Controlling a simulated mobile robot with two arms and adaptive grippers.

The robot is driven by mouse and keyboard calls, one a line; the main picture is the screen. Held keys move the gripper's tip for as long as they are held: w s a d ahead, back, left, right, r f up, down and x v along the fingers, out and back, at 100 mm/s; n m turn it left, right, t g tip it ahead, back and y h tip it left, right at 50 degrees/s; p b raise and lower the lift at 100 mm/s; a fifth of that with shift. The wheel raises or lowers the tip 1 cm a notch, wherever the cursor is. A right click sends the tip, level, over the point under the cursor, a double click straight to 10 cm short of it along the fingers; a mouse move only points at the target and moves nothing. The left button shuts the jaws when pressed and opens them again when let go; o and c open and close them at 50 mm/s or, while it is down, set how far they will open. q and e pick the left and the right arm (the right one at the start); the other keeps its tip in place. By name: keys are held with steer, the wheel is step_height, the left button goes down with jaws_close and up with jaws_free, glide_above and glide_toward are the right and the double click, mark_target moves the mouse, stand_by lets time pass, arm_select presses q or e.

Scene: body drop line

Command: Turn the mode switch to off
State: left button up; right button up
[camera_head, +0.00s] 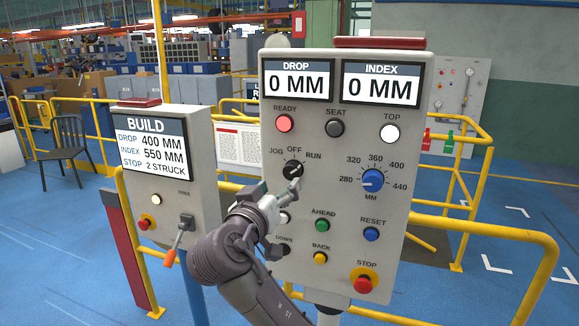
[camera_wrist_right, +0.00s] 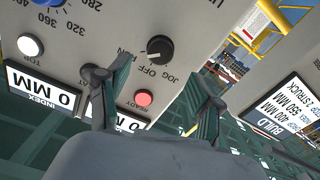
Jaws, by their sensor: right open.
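The mode switch (camera_head: 293,169) is a black round knob on the grey control panel (camera_head: 395,215), with JOG, OFF and RUN printed around its top. I cannot tell for certain which label its pale mark points at. My right gripper (camera_head: 275,189) is open and empty, just below and left of the switch in the head view. In the right wrist view the switch (camera_wrist_right: 160,48) appears upside down beyond the two spread fingers (camera_wrist_right: 152,82), not gripped. My left gripper is not in view.
The blue MM dial (camera_head: 372,180) is right of the switch; the red READY lamp (camera_head: 285,123) is above it. Buttons, including the red STOP button (camera_head: 363,284), sit below. The BUILD box (camera_head: 165,185) with a lever stands left. Yellow rails (camera_head: 500,225) flank the panel.

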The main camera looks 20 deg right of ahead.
mark_target(291, 173)
steer(key=p+x, duration=0.2)
steer(key=x, duration=0.4)
steer(key=shift+w+d+r, duration=0.1)
steer(key=shift+w, duration=0.05)
steer(key=shift+w+d+p, duration=0.3)
steer(key=shift+w+d, duration=0.15)
steer(key=shift+w, duration=0.05)
steer(key=c, duration=1.1)
